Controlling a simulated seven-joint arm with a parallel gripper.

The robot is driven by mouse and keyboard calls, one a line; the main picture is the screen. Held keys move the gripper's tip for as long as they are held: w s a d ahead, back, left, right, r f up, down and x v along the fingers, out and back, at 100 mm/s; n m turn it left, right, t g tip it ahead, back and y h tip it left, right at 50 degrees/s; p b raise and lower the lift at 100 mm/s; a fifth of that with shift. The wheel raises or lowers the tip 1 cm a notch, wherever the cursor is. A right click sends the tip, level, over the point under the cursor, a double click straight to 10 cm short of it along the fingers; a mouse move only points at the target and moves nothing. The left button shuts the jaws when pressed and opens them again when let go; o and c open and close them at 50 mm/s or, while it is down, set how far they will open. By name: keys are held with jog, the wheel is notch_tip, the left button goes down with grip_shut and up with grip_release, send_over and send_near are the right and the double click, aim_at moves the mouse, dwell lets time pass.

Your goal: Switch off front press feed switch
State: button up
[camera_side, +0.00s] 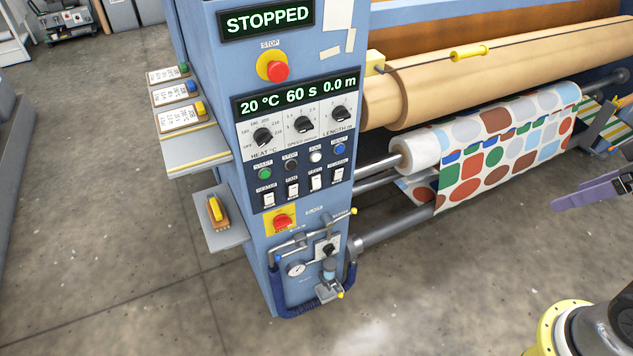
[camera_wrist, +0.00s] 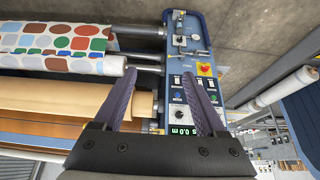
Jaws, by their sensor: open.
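The blue press control column (camera_side: 240,85) stands in the middle of the side view. A row of white rocker switches is on its front, below the coloured buttons. The feed switch (camera_side: 316,182) appears to be the third from the left; its label is small and its rocker position is too small to tell. My gripper (camera_wrist: 160,76) is open and empty, with its two purple fingers apart in the wrist view. In the side view a purple finger shows at the right edge, well away from the panel. The wrist view shows the panel (camera_wrist: 181,104) upside down beyond the right finger.
A red stop button (camera_side: 277,71) and a yellow-backed red knob (camera_side: 283,221) sit above and below the switches. Rollers with tan cloth (camera_side: 480,85) and dotted fabric (camera_side: 500,140) extend right from the column. Pipes and a gauge (camera_side: 296,269) jut out low. The floor in front is clear.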

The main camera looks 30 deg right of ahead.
grip_shut()
dwell(1.5)
